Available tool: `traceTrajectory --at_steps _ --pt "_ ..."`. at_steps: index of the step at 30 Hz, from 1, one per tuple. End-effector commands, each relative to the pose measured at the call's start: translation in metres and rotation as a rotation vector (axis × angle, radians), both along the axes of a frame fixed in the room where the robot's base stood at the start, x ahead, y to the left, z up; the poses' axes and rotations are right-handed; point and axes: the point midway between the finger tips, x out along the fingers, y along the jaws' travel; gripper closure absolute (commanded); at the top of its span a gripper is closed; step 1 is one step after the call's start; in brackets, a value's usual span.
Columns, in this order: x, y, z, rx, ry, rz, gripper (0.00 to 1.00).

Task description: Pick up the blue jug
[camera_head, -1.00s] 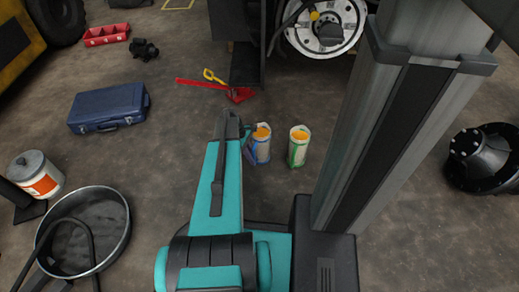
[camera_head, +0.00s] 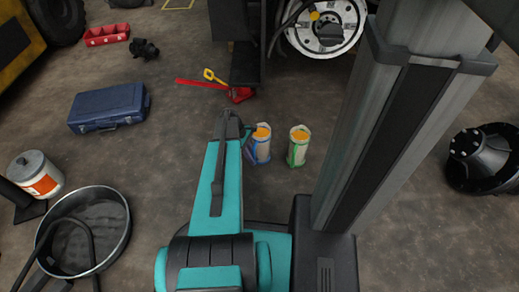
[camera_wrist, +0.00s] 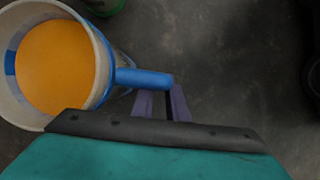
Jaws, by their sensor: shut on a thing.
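The blue jug (camera_head: 261,145) is a pale jug with blue trim and orange contents, standing on the floor just right of my arm's end in the head view. In the wrist view the jug (camera_wrist: 52,68) fills the upper left, seen from above, and its blue handle (camera_wrist: 143,78) points right. My gripper (camera_wrist: 160,100) has its purple fingers at the outer end of that handle, shut on it. The fingertips are partly hidden below the handle. In the head view my gripper (camera_head: 247,132) is mostly hidden by the arm.
A similar green-trimmed jug (camera_head: 299,147) stands close to the right. A red jack (camera_head: 240,94) lies behind, and a blue case (camera_head: 108,107) lies left. A black round pan (camera_head: 126,236) and a white can (camera_head: 36,172) are at front left. Floor between is clear.

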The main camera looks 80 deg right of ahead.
Motion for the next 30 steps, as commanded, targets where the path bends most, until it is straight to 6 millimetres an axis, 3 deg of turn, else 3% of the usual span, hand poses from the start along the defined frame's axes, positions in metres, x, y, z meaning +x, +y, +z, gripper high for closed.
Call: traceTrajectory --at_steps 17,30 --pt "-0.001 -0.001 0.004 -0.002 0.002 0.0 1.0" --pt "-0.001 -0.001 0.036 -0.003 0.002 0.0 1.0"
